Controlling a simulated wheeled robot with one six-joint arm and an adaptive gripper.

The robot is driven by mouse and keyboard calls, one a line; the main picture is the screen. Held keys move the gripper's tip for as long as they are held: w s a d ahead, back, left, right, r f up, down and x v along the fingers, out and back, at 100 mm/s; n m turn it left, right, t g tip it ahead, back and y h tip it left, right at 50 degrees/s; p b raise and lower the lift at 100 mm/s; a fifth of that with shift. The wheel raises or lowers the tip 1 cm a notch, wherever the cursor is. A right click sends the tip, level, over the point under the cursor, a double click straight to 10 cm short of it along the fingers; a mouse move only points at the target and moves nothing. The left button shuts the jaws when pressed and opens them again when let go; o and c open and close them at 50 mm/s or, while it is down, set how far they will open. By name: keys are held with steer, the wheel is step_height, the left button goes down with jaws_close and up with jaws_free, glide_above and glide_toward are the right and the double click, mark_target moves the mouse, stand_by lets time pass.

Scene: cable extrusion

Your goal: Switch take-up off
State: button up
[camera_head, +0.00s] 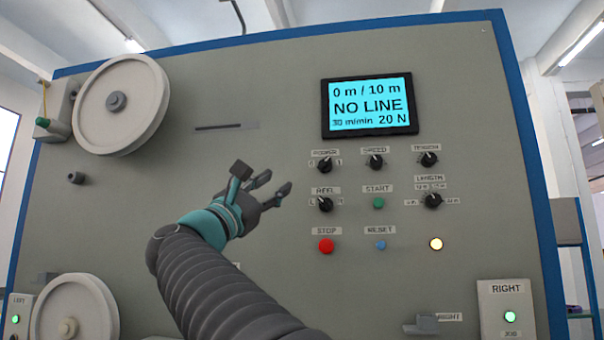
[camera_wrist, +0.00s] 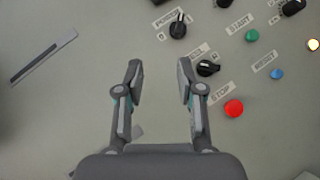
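The machine's grey panel (camera_head: 250,80) carries a POWER knob (camera_head: 325,164) marked 0 and 1, and a REEL knob (camera_head: 325,204) below it. Their exact settings are too small to read surely. No control labelled take-up is legible. The wrist view shows the POWER knob (camera_wrist: 178,27) and REEL knob (camera_wrist: 208,68) beyond and right of my fingers. My gripper (camera_head: 275,184) is open and empty in front of the panel, left of the REEL knob. It also shows in the wrist view (camera_wrist: 160,68), fingers apart with bare panel between them.
A lit screen (camera_head: 367,105) reads "0 m / 10 m, NO LINE". The red STOP button (camera_head: 326,245), green START button (camera_head: 378,203) and blue RESET button (camera_head: 381,244) are nearby. A RIGHT box (camera_head: 507,300) has a green button. White reels (camera_head: 125,85) are at left.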

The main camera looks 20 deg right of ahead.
mark_target(321, 166)
steer(key=w+d+r+m+g+p, duration=0.1)
steer(key=d+r, duration=0.1)
steer(key=d, duration=0.1)
steer(key=w+d+r+m+g+p, duration=0.1)
steer(key=d+p, duration=0.1)
steer(key=d, duration=0.2)
steer(key=w+d+r+m+g+p, duration=0.1)
steer(key=d+r+m, duration=0.1)
steer(key=d, duration=0.2)
steer(key=shift+r+h+p, duration=0.3)
steer(key=shift+p, duration=0.1)
steer(key=shift+w+d+r, duration=0.25)
steer(key=shift+w+d, duration=0.05)
steer(key=shift+d, duration=0.2)
jaws_close()
